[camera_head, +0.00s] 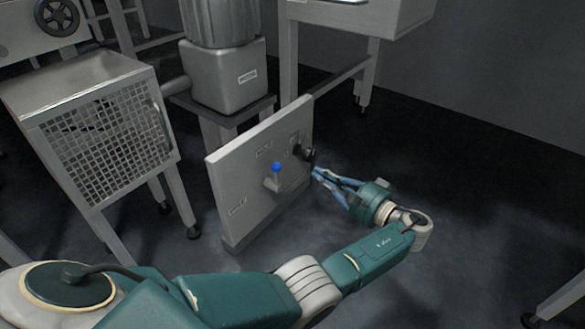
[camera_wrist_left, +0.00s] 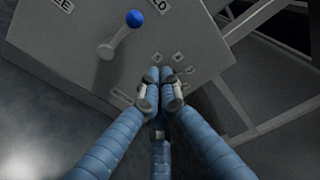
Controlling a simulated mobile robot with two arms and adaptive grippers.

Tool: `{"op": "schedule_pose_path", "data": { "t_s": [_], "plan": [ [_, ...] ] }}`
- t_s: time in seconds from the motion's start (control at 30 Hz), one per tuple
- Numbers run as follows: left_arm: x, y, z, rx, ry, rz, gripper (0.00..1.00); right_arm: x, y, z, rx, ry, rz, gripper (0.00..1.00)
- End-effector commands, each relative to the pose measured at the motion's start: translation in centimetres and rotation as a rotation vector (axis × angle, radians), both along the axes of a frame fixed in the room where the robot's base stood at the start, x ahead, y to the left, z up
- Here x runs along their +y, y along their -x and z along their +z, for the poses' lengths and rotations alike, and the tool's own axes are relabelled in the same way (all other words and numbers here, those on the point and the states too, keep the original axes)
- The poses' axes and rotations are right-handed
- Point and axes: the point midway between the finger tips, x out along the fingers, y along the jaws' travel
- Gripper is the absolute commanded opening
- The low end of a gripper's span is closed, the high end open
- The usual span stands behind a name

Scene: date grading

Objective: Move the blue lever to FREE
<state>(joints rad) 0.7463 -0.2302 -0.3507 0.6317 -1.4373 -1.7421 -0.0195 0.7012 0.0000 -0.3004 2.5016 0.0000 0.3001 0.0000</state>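The blue lever (camera_head: 276,167) is a blue ball on a short grey arm, mounted on a grey upright panel (camera_head: 232,169). In the left wrist view the blue ball (camera_wrist_left: 134,18) leans from its pivot toward a label ending in "LD" (camera_wrist_left: 151,78). A label ending in "EE" (camera_wrist_left: 63,4) lies on the other side of the lever. My left gripper (camera_head: 317,172) is at the panel's right part, beside a black knob (camera_head: 304,152) and apart from the lever. Its fingertips (camera_wrist_left: 165,76) are together with nothing visible between them. My right gripper is out of view.
Several small labels (camera_wrist_left: 178,55) surround my fingertips on the panel. A grey machine (camera_head: 226,77) stands behind the panel, and a mesh-sided cabinet (camera_head: 104,143) stands to the left. A metal table (camera_head: 353,15) is at the back. The dark floor (camera_head: 470,180) to the right is clear.

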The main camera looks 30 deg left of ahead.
Motion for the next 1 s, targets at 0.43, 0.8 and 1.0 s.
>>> {"op": "schedule_pose_path", "data": {
  "t_s": [0.43,0.8,1.0],
  "plan": [
    [3.5,-0.7,-0.5,-0.002,0.000,0.003,0.00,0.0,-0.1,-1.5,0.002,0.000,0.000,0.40],
    [9.7,-1.5,-0.5,-0.002,0.002,-0.002,0.00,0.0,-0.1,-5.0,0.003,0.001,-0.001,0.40],
    [9.5,0.4,-0.2,0.000,0.002,-0.002,0.00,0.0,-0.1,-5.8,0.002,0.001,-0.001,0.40]
  ]
}}
